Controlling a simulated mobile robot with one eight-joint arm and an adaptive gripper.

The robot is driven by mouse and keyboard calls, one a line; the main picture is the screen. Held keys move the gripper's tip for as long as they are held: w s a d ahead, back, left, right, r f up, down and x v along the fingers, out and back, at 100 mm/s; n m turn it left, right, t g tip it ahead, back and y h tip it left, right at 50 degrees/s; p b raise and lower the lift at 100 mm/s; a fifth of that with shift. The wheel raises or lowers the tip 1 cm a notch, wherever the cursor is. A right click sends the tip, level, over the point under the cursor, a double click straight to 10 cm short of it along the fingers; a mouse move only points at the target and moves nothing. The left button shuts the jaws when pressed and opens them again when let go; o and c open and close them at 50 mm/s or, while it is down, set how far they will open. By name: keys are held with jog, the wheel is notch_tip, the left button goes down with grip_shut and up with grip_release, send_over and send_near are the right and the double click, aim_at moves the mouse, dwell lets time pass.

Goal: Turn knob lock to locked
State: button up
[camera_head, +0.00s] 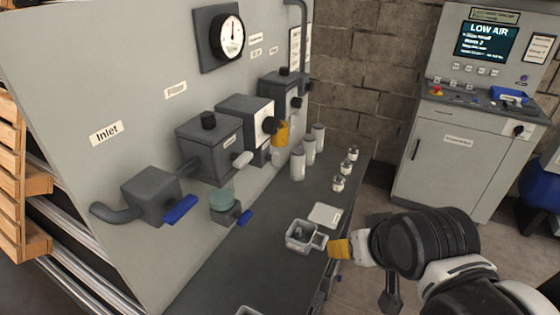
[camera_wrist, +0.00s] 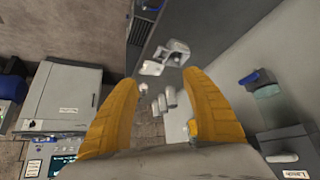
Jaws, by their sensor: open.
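The pale lever also shows at the lower right of the wrist view (camera_wrist: 282,157), above a label too blurred to read surely. I cannot tell which of these is the knob lock, or its setting. My gripper (camera_head: 340,249) is to the right of the boxes, over the dark bench's front edge, apart from them. In the wrist view its yellow fingers (camera_wrist: 162,76) are spread and empty.
A small grey tray (camera_head: 300,237) is close to my gripper. Pale cylinders (camera_head: 309,148) and small fittings (camera_head: 338,183) stand on the bench (camera_head: 262,228). A blue inlet handle (camera_head: 180,209) and a yellow part (camera_head: 281,133) stick out from the panel. A control cabinet (camera_head: 450,160) stands behind.

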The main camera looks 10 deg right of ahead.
jog(key=shift+w+a, duration=0.1)
jog(key=shift+c, duration=1.4)
jog(key=m+t+y+b, duration=0.3)
jog(key=m+y, duration=1.2)
jog(key=m, duration=1)
send_near(276, 152)
jog(key=b+x, duration=0.2)
jog(key=x, duration=0.8)
jog(key=shift+f, duration=0.15)
grip_shut()
